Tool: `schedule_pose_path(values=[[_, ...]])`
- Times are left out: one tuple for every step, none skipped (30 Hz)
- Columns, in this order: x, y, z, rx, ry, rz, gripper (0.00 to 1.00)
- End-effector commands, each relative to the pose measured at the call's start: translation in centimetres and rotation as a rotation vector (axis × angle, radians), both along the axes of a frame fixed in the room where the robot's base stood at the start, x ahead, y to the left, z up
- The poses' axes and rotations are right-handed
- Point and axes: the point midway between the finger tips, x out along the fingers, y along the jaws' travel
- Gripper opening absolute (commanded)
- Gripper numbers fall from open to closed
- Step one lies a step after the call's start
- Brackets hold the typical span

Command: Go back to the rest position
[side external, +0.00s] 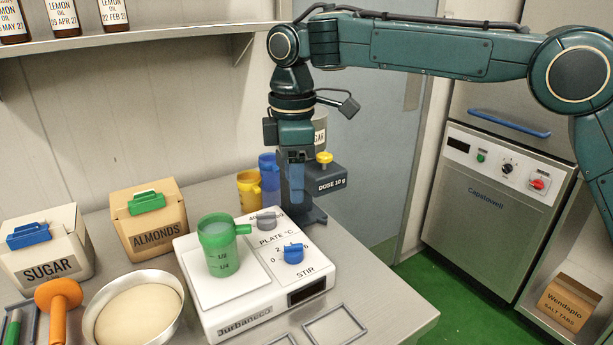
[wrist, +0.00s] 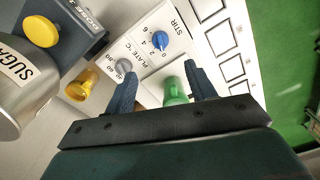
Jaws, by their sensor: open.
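My gripper (side external: 296,198) hangs pointing down in the side external view, in front of the dosing stand and above the table. In the wrist view my gripper (wrist: 160,69) has its two dark fingers spread apart, with nothing held between them. A green measuring cup (side external: 219,256) with pale contents stands upright on the plate of the white stirrer (side external: 240,320). The cup (wrist: 175,92) shows beyond the fingers in the wrist view, apart from them.
The dosing stand (side external: 326,177) with a yellow knob is close by my gripper. A yellow cup (side external: 248,190) and a blue cup (side external: 268,172) stand behind the stirrer. The almonds box (side external: 152,228), sugar box (side external: 45,258) and a metal bowl (side external: 92,322) are to the left.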

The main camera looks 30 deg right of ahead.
Motion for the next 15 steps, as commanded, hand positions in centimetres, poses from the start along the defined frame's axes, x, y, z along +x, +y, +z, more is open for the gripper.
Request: schedule_pose_path(values=[[-0.1, -0.4, 0.3, 0.002, -0.005, -0.011, 0.55], [-0.3, -0.6, 0.5, 0.003, -0.008, -0.020, 0.55], [-0.4, -1.0, 0.9, 0.007, -0.013, -0.033, 0.55], [-0.6, -1.4, 1.1, 0.008, -0.017, -0.044, 0.55], [-0.8, -1.7, 1.4, 0.010, -0.021, -0.056, 0.55], [-1.1, -2.3, 1.8, 0.014, -0.028, -0.075, 0.55], [-1.4, -2.7, 2.1, 0.018, -0.035, -0.090, 0.55], [-1.7, -3.2, 2.4, 0.021, -0.040, -0.106, 0.55], [-2.1, -3.9, 2.9, 0.025, -0.048, -0.131, 0.55], [-2.5, -4.5, 3.3, 0.029, -0.056, -0.149, 0.55], [-2.8, -5.0, 3.6, 0.032, -0.063, -0.168, 0.55], [-3.4, -5.8, 4.1, 0.038, -0.071, -0.195, 0.55], [-3.8, -6.3, 4.4, 0.041, -0.078, -0.214, 0.55], [-4.2, -6.9, 4.7, 0.046, -0.086, -0.234, 0.55], [-4.8, -7.6, 5.1, 0.051, -0.096, -0.260, 0.55]])
